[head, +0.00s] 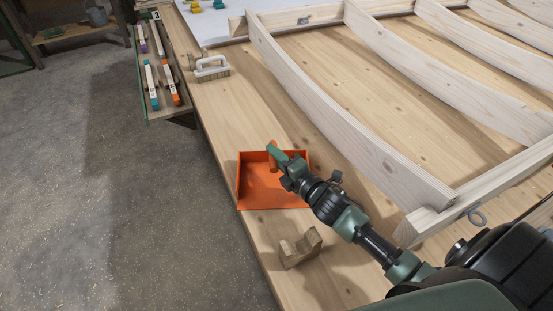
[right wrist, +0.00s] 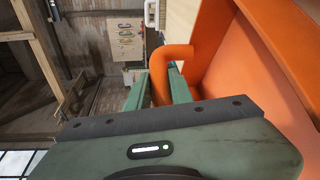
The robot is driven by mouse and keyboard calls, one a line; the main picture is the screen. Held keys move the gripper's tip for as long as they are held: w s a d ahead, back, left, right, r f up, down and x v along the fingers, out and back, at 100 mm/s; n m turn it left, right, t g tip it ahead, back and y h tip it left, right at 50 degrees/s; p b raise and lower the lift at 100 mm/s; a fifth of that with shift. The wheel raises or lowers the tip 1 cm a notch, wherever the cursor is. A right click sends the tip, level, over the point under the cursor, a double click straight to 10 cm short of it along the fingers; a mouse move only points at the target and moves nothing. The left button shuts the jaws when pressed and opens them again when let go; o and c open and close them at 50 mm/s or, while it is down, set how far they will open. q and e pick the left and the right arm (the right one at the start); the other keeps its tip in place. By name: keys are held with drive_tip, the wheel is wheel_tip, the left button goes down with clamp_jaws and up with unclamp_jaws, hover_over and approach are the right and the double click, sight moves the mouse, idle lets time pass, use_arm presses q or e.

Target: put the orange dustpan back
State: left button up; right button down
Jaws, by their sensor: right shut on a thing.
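The orange dustpan (head: 262,188) lies at the left edge of the wooden bench, beside the pale wooden frame. My right gripper (head: 274,153) is at the dustpan's upright handle, its fingers on either side of it. In the right wrist view the orange handle (right wrist: 172,66) stands between the two green fingers, which are shut on it, and the orange pan fills the right side. Whether the pan touches the bench is hard to tell. My left gripper is not in view.
A notched wooden block (head: 300,247) sits nearer me. The curved-rib frame (head: 340,115) takes up the right of the bench. A side tray (head: 158,75) with coloured-end sticks hangs at the upper left.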

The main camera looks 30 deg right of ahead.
drive_tip(key=shift+r, duration=0.1)
drive_tip(key=shift+s+a, duration=0.1)
drive_tip(key=shift+s, duration=0.05)
drive_tip(key=c, duration=1.7)
unclamp_jaws()
drive_tip(key=o, duration=0.4)
drive_tip(key=shift+o, duration=0.2)
drive_tip(key=shift+s+r, duration=0.1)
drive_tip(key=shift+s, duration=0.15)
drive_tip(key=s+d+r+p, duration=0.1)
drive_tip(key=s+p, duration=0.2)
drive_tip(key=s, duration=0.8)
drive_tip(key=shift+s+d+p, duration=0.2)
drive_tip(key=shift+d+p, duration=0.1)
drive_tip(key=shift+p, duration=0.1)
